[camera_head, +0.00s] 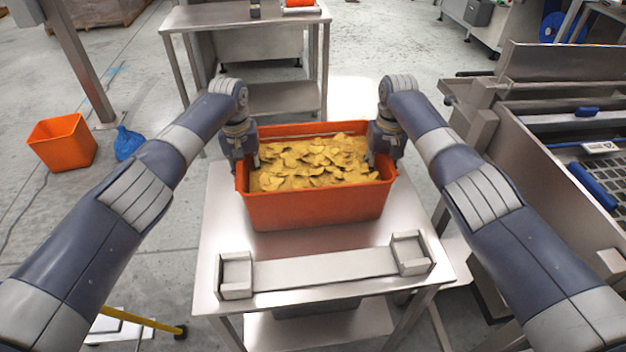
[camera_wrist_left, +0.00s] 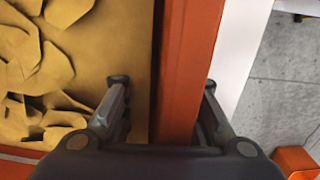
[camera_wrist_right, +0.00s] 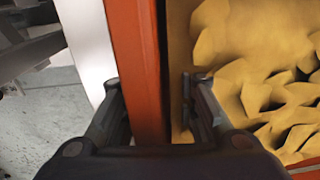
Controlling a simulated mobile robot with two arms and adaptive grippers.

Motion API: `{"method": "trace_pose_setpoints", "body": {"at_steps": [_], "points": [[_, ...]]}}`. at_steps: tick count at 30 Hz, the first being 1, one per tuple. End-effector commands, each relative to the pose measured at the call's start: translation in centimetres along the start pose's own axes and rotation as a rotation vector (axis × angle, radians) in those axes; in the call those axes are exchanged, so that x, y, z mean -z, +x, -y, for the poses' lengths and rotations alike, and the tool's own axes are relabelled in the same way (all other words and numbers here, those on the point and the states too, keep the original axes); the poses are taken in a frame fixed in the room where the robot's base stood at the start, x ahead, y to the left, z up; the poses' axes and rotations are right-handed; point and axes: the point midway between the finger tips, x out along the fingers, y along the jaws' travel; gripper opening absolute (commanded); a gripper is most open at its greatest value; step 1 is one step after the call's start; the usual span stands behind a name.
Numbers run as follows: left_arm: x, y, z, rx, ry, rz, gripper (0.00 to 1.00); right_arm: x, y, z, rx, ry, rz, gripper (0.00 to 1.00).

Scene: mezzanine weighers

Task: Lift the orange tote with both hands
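The orange tote (camera_head: 315,210), filled with yellow chips (camera_head: 310,163), stands level on a steel table (camera_head: 225,215). My left gripper (camera_head: 243,160) is at its left end, pointing down. In the left wrist view the fingers straddle the tote's rim (camera_wrist_left: 188,60), with a gap on the inner side; the gripper is open. My right gripper (camera_head: 383,157) is at the right end. In the right wrist view its open fingers straddle the opposite rim (camera_wrist_right: 135,60). The outer finger is close to the wall, and the inner finger stands apart from it. Fingertip contact is partly hidden.
A steel fixture with two corner brackets (camera_head: 236,275) (camera_head: 410,253) lies on the table in front of the tote. Another steel table (camera_head: 240,14) stands behind. Machinery (camera_head: 545,130) is close on the right. Another orange tote (camera_head: 62,142) and a blue scoop (camera_head: 127,143) are on the floor left.

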Motion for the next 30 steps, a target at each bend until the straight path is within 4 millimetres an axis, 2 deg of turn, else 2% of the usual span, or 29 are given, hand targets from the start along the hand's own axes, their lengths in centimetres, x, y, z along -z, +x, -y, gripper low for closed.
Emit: {"method": "trace_pose_setpoints", "body": {"at_steps": [8,9,12,13,30], "points": [[0.00,0.18,0.01,0.000,0.000,0.000,0.27,0.02,0.14,0.02,0.000,-0.001,-0.001,0.27],[0.00,0.17,0.01,0.000,0.000,0.000,0.24,0.02,0.13,0.02,0.000,-0.001,-0.001,0.24],[0.00,0.16,0.01,0.000,0.000,0.000,0.02,0.02,0.12,0.01,0.000,0.000,-0.001,0.02],[0.00,0.16,0.02,0.000,0.000,0.000,0.00,0.02,0.12,0.01,0.000,0.000,-0.001,0.00],[0.08,-0.27,-0.01,-0.001,0.000,-0.002,0.00,0.11,-0.33,0.02,0.000,-0.001,-0.004,0.00]]}}
